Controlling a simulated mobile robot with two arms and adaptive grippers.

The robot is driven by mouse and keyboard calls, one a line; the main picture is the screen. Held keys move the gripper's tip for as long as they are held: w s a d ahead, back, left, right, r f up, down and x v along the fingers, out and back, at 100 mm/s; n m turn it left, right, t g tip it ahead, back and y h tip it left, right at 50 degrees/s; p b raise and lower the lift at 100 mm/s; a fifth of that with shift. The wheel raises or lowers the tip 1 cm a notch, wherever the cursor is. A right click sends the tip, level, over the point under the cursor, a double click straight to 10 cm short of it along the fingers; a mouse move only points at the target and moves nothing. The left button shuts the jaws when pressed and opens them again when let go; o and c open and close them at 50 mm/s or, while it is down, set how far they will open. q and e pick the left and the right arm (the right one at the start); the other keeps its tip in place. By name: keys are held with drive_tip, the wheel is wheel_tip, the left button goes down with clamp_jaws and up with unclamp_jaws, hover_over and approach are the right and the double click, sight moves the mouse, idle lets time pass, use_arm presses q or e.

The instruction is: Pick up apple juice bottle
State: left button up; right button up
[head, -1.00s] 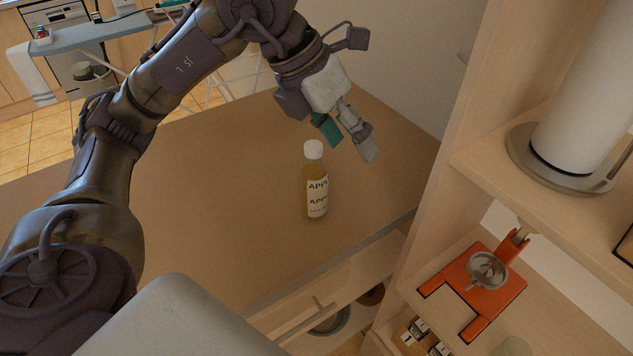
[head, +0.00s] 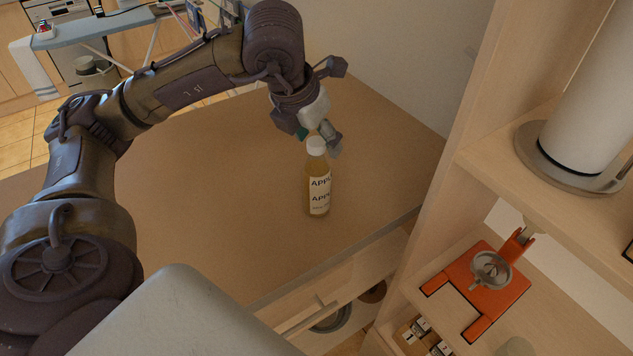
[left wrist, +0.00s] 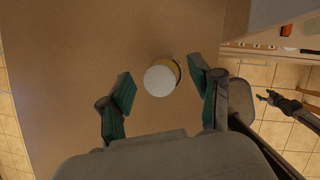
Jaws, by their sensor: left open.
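The apple juice bottle (head: 318,184) stands upright on the brown tabletop, with a white cap and a white label. In the left wrist view its white cap (left wrist: 160,80) shows from above, between and just beyond the two fingertips. My left gripper (head: 318,134) is open and points down beside and behind the top of the bottle in the head view.
The brown tabletop (head: 215,180) is otherwise clear around the bottle. A wooden shelf unit (head: 455,130) rises at the right, holding a white cylinder (head: 590,90) and an orange stand (head: 485,290) with a metal cup. A wall stands behind the table.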

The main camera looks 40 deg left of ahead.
sight(316, 179)
use_arm(q)
drive_tip(key=shift+x, duration=1.95)
drive_tip(key=shift+s, duration=0.2)
clamp_jaws()
